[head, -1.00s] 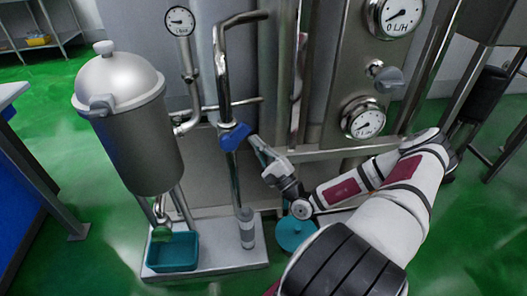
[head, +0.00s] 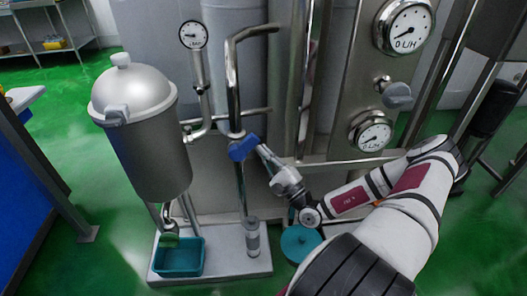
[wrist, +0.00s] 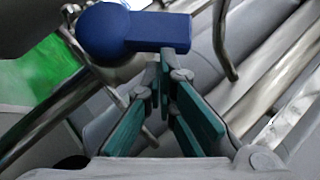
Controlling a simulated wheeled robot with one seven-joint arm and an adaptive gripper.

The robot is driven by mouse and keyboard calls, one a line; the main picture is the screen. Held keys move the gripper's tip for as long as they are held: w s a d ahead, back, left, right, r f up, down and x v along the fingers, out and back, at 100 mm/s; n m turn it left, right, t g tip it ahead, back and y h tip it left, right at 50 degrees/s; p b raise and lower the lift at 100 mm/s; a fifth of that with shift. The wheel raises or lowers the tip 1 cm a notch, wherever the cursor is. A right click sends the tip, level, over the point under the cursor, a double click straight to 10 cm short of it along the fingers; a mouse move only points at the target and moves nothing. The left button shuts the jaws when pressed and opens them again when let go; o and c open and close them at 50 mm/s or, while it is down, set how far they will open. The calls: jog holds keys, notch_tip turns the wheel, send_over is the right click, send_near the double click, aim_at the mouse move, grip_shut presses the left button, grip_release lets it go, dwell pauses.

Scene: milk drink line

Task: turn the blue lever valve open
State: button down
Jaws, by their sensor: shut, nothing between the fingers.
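The blue lever (head: 243,147) sits on a vertical steel pipe. Its handle slants up to the right in the head view. In the wrist view the blue lever (wrist: 158,33) has a round hub at left and a flat handle reaching right. My gripper (head: 260,149) is just to the right of the handle in the head view. In the wrist view the teal fingers of my gripper (wrist: 165,66) meet at their tips, right below the handle, with nothing between them. Whether the tips touch the handle I cannot tell.
A lidded steel vessel (head: 140,140) stands left of the pipe (head: 233,90). A teal bin (head: 179,262) sits on the base plate (head: 215,267) below. Gauges (head: 405,25) and a grey knob (head: 397,95) are on the panel at right. A steel horizontal bar runs behind my gripper.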

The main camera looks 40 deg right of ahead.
aim_at(256, 140)
jog(key=shift+r+n+y+p, duration=0.4)
jog(key=shift+n+p, duration=0.1)
jog(key=shift+p, duration=0.45)
jog(key=n+p, duration=0.1)
jog(key=p, duration=0.1)
jog(key=r+n+g+y+p, duration=0.1)
jog(key=p, duration=0.2)
jog(key=r+n+g+p, duration=0.1)
jog(key=p, duration=0.1)
jog(key=shift+w+a+r, duration=0.1)
jog(key=shift+a+r, duration=0.1)
jog(key=shift+a, duration=0.05)
jog(key=n+g+p, duration=0.1)
jog(key=p, duration=0.1)
jog(key=r+n+g+p, duration=0.1)
jog(key=p, duration=0.2)
jog(key=shift+w+a+r+y, duration=0.2)
jog(key=shift+a+y, duration=0.15)
jog(key=shift+y, duration=0.05)
jog(key=n+g+p, duration=0.1)
jog(key=p, duration=0.1)
jog(key=n+g+p, duration=0.1)
jog(key=p, duration=0.1)
jog(key=shift+w+a+r, duration=0.35)
